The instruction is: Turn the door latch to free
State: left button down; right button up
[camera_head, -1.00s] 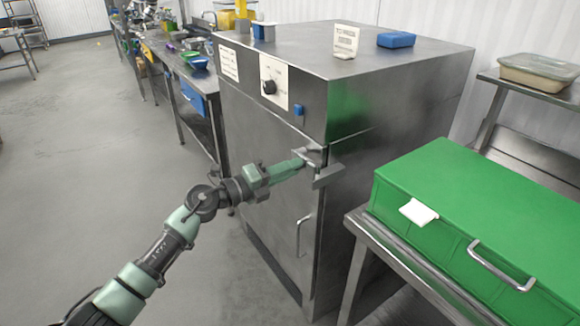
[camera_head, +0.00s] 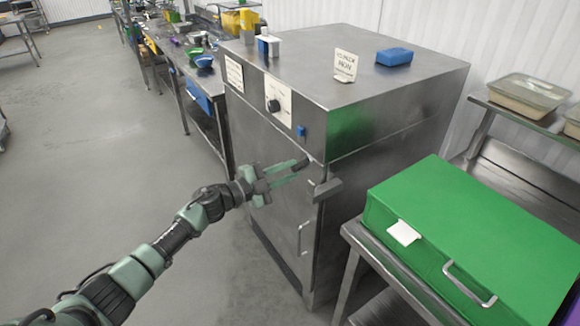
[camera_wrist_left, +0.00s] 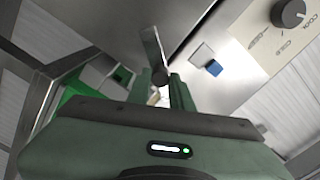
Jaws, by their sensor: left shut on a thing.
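The steel cabinet's door (camera_head: 268,165) is shut against its frame. The door latch is at the door's upper right edge; its metal lever (camera_wrist_left: 152,46) stands between my left fingertips in the left wrist view. My left gripper (camera_head: 303,170) is shut on the latch, with its two green fingers seen apart, one above the other. The fingers also show in the left wrist view (camera_wrist_left: 160,82). In the head view the fingers hide most of the latch. A grey metal bracket (camera_head: 328,188) sticks out just right of the fingertips. My right gripper is not in view.
A vertical door handle (camera_head: 304,237) is below the latch. A control dial (camera_head: 273,105) and a blue button (camera_head: 300,131) are above. A green box (camera_head: 480,235) on a steel stand is close on the right. Open floor (camera_head: 110,150) lies left.

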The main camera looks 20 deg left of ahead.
pick_arm(q)
jog(key=shift+w+a+r+n+p, duration=0.15)
jog(key=shift+w+a+n+p, duration=0.25)
jog(key=shift+n, duration=0.8)
jog(key=shift+w+a+r+n+p, duration=0.35)
jog(key=shift+n+p, duration=0.3)
jog(key=shift+n, duration=0.55)
jog(key=shift+w+a+n+p, duration=0.2)
jog(key=shift+a+n+p, duration=0.3)
jog(key=shift+n, duration=0.7)
jog(key=c, duration=1.5)
grip_release()
jog(key=shift+w, duration=0.1)
jog(key=shift+f, duration=0.1)
